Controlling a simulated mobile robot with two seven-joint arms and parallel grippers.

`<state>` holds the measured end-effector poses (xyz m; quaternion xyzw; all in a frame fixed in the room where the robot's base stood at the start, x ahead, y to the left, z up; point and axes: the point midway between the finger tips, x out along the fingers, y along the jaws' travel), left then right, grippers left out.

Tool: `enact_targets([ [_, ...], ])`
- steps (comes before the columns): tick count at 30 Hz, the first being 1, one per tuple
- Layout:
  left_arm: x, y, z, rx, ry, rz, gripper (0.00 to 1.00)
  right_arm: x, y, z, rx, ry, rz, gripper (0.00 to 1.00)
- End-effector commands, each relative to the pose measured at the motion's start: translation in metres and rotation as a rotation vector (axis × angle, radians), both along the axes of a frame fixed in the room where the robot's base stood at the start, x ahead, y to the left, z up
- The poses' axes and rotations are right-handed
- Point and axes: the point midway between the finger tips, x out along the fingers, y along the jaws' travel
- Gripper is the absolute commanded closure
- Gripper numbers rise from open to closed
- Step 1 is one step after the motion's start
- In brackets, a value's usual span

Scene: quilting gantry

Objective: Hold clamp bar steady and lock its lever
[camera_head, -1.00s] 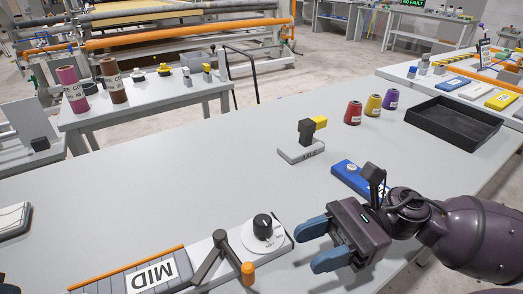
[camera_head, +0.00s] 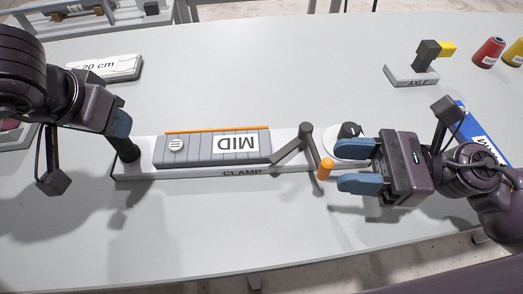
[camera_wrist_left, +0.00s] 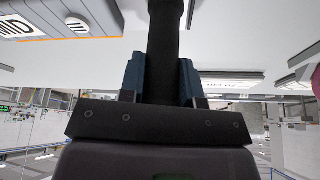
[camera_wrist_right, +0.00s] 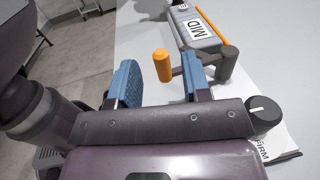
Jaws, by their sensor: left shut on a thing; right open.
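The grey clamp bar (camera_head: 188,148), marked MID, lies on the white base labelled CLAMP (camera_head: 205,173). My left gripper (camera_head: 122,132) is shut on the upright black post (camera_head: 127,152) at the base's left end; the post also shows between its fingers in the left wrist view (camera_wrist_left: 166,40). The grey lever (camera_head: 290,150) has an orange knob (camera_head: 325,168) near the base's right part. My right gripper (camera_head: 357,165) is open and empty, its fingertips just right of the knob. In the right wrist view the knob (camera_wrist_right: 162,65) appears between the fingertips, apart from both.
A black dial (camera_head: 348,130) on a white disc stands at the base's right end, close to my right gripper. Behind are a 20 cm block (camera_head: 105,68), the AXLE stand (camera_head: 412,76) and thread cones (camera_head: 488,52). The table front is clear.

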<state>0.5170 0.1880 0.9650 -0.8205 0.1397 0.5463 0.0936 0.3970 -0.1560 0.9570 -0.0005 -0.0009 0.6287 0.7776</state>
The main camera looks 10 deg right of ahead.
Motion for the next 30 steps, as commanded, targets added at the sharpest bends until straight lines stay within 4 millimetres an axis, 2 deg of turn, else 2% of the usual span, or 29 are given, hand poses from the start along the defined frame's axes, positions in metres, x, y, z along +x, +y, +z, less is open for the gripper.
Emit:
enact_targets([
  [1,-0.002,0.001,-0.008,0.005,0.020,-0.001,1.00,0.001,0.005,-0.002,0.000,0.003,0.003,0.56],
  [15,-0.002,0.001,-0.008,0.005,0.020,-0.001,1.00,0.010,0.042,-0.003,-0.001,0.003,0.001,0.56],
  [30,-0.002,0.001,-0.008,0.005,0.020,-0.001,1.00,0.011,0.050,-0.003,0.000,0.005,0.000,0.56],
])
